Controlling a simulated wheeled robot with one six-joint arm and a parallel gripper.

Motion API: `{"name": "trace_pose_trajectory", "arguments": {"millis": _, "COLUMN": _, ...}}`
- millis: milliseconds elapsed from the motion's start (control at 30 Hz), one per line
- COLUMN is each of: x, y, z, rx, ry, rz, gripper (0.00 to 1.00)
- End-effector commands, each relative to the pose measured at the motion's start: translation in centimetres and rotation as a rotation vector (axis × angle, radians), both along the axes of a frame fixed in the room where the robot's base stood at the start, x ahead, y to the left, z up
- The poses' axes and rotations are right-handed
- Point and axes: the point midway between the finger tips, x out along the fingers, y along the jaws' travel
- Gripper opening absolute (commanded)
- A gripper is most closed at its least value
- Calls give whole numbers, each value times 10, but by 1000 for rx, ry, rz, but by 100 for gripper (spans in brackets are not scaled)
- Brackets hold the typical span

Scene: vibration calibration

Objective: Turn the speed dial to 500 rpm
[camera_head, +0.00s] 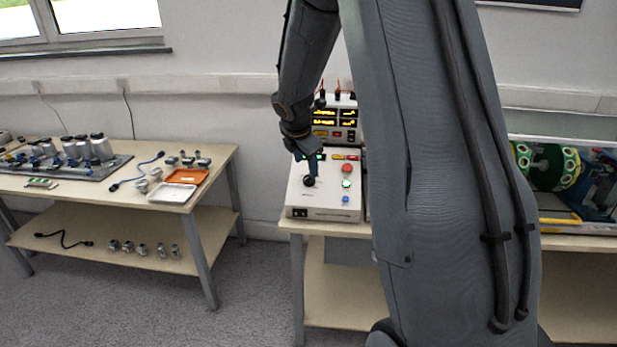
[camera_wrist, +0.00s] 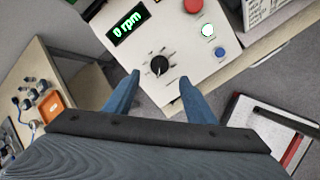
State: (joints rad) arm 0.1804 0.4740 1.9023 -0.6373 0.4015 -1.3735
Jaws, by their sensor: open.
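The speed dial (camera_wrist: 158,65) is a round black knob with a scale around it on a white control box (camera_head: 327,209). The fingertips appear just short of the dial, one to each side in the picture; I cannot tell the exact gap. In the head view my gripper (camera_head: 312,172) is over the left part of the box, and the dial is partly hidden there.
The box has a red button (camera_head: 347,168), a lit green button (camera_head: 347,184) and a blue button (camera_head: 345,199) right of the dial. A lit instrument unit (camera_head: 336,124) stands behind. A side table (camera_head: 222,157) at left holds metal parts and an orange tray (camera_head: 186,176).

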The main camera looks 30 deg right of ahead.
Motion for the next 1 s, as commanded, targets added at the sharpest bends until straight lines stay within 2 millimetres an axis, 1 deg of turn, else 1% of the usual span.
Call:
{"name": "trace_pose_trajectory", "arguments": {"millis": 167, "x": 7, "y": -7, "z": -15, "rx": -10, "ry": 7, "rz": 14, "gripper": 50}}
{"name": "trace_pose_trajectory", "arguments": {"millis": 400, "x": 20, "y": -18, "z": -48, "rx": -7, "ry": 6, "rz": 12, "gripper": 50}}
{"name": "trace_pose_trajectory", "arguments": {"millis": 533, "x": 26, "y": -22, "z": -59, "rx": -7, "ry": 5, "rz": 11, "gripper": 50}}
{"name": "trace_pose_trajectory", "arguments": {"millis": 700, "x": 29, "y": -25, "z": -67, "rx": -7, "ry": 3, "rz": 11, "gripper": 50}}
{"name": "trace_pose_trajectory", "arguments": {"millis": 967, "x": 29, "y": -25, "z": -68, "rx": -6, "ry": 3, "rz": 11, "gripper": 50}}
{"name": "trace_pose_trajectory", "arguments": {"millis": 1000, "x": 29, "y": -25, "z": -67, "rx": -6, "ry": 3, "rz": 11, "gripper": 44}}
